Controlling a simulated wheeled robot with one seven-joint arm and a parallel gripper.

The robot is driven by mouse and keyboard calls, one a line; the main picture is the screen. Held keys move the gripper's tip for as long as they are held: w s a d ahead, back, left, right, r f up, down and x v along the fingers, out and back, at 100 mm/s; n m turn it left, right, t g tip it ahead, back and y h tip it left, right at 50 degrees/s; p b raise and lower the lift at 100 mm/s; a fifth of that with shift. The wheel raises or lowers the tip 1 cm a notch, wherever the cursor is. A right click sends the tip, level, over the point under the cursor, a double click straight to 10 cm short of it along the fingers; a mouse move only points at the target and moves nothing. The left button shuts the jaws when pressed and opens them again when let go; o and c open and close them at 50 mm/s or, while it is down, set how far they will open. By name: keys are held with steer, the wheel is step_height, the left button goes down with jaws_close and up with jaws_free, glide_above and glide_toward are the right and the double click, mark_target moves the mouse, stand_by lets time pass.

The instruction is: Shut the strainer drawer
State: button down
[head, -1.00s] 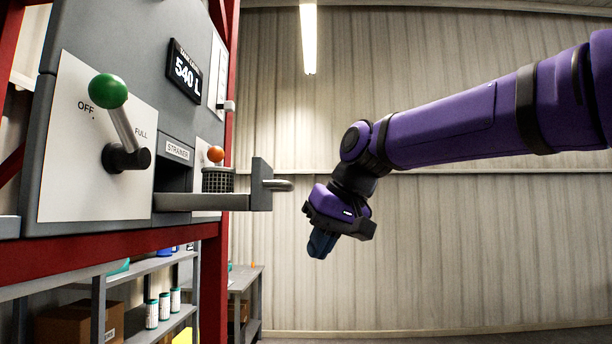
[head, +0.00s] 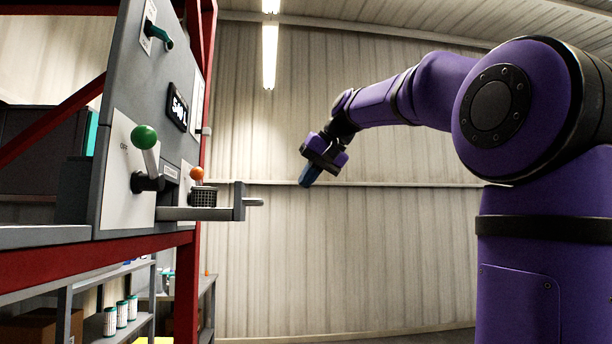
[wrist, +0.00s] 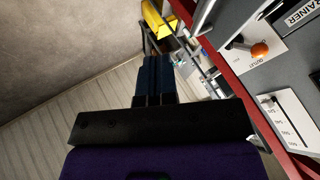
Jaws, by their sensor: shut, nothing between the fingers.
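The strainer drawer (head: 208,213) is pulled out of the grey panel to the right, with a front plate and a bar handle (head: 254,202) at its outer end. A dark mesh basket (head: 203,196) sits in it. My gripper (head: 307,181) is shut and empty, to the right of the handle and apart from it, pointing down and left. In the wrist view my gripper's dark blue fingers (wrist: 155,75) lie together. Only part of the strainer label (wrist: 303,14) shows there, at the top right; the drawer itself is not clear in that view.
A green-knobbed lever (head: 145,137) and an orange-knobbed lever (head: 197,174) stick out from the panel beside the drawer. A red frame (head: 100,264) carries the panel. Shelves with white containers (head: 121,314) stand below. Open space lies between the handle and my gripper.

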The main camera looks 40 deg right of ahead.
mark_target(199, 196)
steer(key=w+a+f, duration=0.4)
steer(key=w, duration=0.2)
steer(key=shift+w+a+f, duration=0.2)
steer(key=shift+a+f, duration=0.05)
steer(key=shift+a, duration=0.05)
steer(key=w+a, duration=0.3)
steer(key=a, duration=0.1)
steer(key=w+a, duration=0.3)
steer(key=a, duration=0.2)
steer(key=w+a, duration=0.3)
steer(key=a, duration=0.1)
steer(key=shift+a, duration=0.2)
steer(key=shift+w+a, duration=0.15)
steer(key=shift+a, duration=0.15)
